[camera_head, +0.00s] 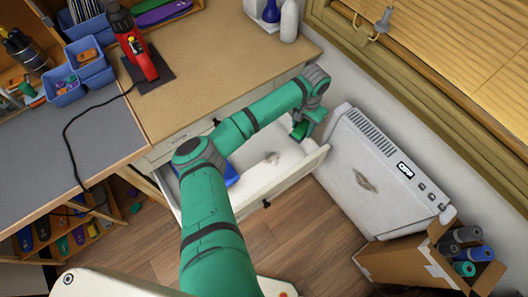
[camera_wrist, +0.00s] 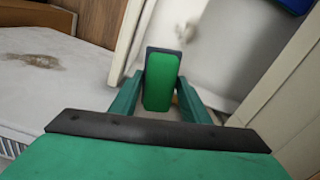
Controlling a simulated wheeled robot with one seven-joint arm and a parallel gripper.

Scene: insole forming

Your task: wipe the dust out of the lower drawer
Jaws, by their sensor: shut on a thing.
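An open drawer (camera_head: 307,162) with off-white walls sticks out below the workbench top. A greyish dust patch (camera_head: 271,157) lies on its pale floor, and a blue object (camera_head: 231,175) sits in its left part, partly hidden by my arm. My gripper (camera_head: 308,120) is over the drawer's right end. It is shut on a green block (camera_wrist: 159,82) with a dark grey edge. The block also shows in the head view (camera_head: 299,131). In the wrist view the drawer floor (camera_wrist: 225,35) lies beyond the block; whether they touch I cannot tell.
A white boxy appliance (camera_head: 365,175) stands close to the drawer's right side. A cardboard box (camera_head: 405,262) with rolls is in front of it. A red tool (camera_head: 140,55) and blue bins (camera_head: 65,88) are on the bench. Wooden floor (camera_head: 310,230) is free before the drawer.

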